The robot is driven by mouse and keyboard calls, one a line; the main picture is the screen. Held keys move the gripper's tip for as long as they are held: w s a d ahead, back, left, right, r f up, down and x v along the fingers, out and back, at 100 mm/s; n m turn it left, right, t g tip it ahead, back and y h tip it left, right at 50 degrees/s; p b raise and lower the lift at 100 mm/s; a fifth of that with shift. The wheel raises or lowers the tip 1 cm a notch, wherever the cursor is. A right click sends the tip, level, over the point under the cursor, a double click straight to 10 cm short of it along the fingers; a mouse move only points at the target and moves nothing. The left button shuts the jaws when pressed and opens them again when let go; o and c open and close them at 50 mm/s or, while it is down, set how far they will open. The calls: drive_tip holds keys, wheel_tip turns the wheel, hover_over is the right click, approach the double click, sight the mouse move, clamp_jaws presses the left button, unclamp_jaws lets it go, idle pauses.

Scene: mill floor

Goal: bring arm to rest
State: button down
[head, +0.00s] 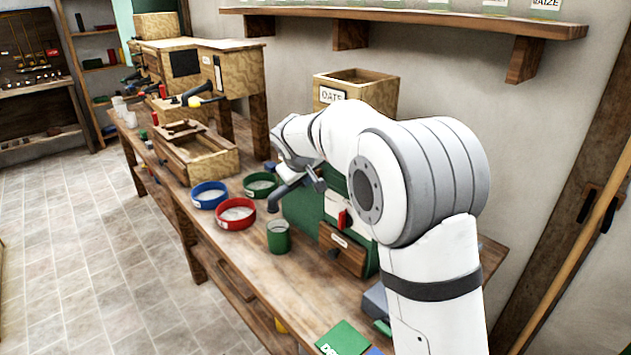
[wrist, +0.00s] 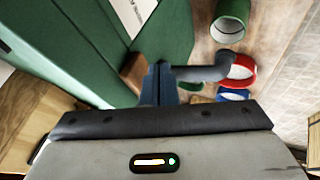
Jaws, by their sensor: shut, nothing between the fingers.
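My arm reaches over the workbench from the right in the head view, bent at its big joint. My gripper (head: 312,180) is at its far end, close to the green mill (head: 302,212) and partly hidden by the mill and arm. In the wrist view my gripper (wrist: 160,72) is shut, with nothing between its fingers. The mill's green side (wrist: 60,45) fills the left there, and its dark spout (wrist: 208,72) lies just right of the fingers. I cannot tell whether they touch. A green cup (head: 278,238) stands below the spout.
A red bowl (head: 236,226), blue bowl (head: 208,203) and green bowl (head: 260,193) stand left of the mill. A wooden bin (head: 385,90) rises behind the arm. A wall shelf (head: 420,16) runs overhead. A wooden tray (head: 215,168) sits farther along. The tiled floor (head: 90,250) at left is clear.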

drive_tip(key=a+v, duration=0.1)
drive_tip(key=v, duration=0.8)
drive_tip(key=s+d+f+m+g, duration=0.3)
drive_tip(key=s+d+m, duration=0.1)
drive_tip(key=s+d, duration=1.2)
drive_tip(key=s+d+f+m, duration=0.1)
drive_tip(key=s+f, duration=0.1)
drive_tip(key=s, duration=0.4)
drive_tip(key=s+d+f+m+g, duration=0.1)
drive_tip(key=s+f, duration=0.2)
drive_tip(key=s, duration=0.3)
drive_tip(key=s+d+f+m+y, duration=0.1)
drive_tip(key=s+d+f, duration=0.1)
drive_tip(key=s, duration=0.3)
drive_tip(key=shift+s+f+g, duration=0.4)
drive_tip(key=shift+f, duration=0.35)
